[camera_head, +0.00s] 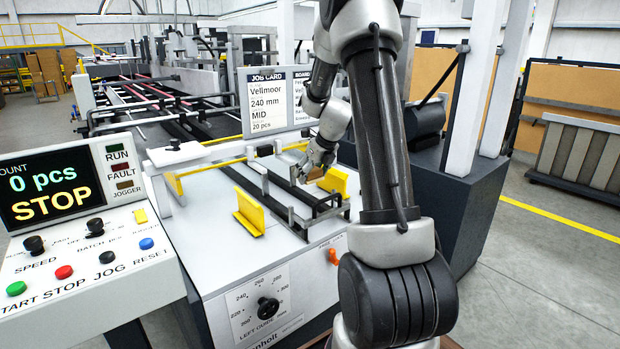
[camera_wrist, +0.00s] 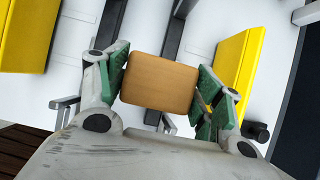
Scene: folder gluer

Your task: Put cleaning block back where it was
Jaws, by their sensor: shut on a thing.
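The cleaning block (camera_wrist: 160,82) is a tan-orange block with rounded corners. In the wrist view it sits between the green-padded fingers of my gripper (camera_wrist: 160,92), which is shut on it. In the head view my gripper (camera_head: 316,166) is over the machine's feed bed, near the right yellow guide. The wrist view shows white machine deck and dark rails beyond the block. I cannot tell how high it is above the deck.
Yellow guides stand left (camera_head: 250,212) and right (camera_head: 334,182) on the bed, with dark rails (camera_head: 285,196) between them. A control panel (camera_head: 83,225) reading "0 pcs STOP" is at left. A job card (camera_head: 270,102) stands behind.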

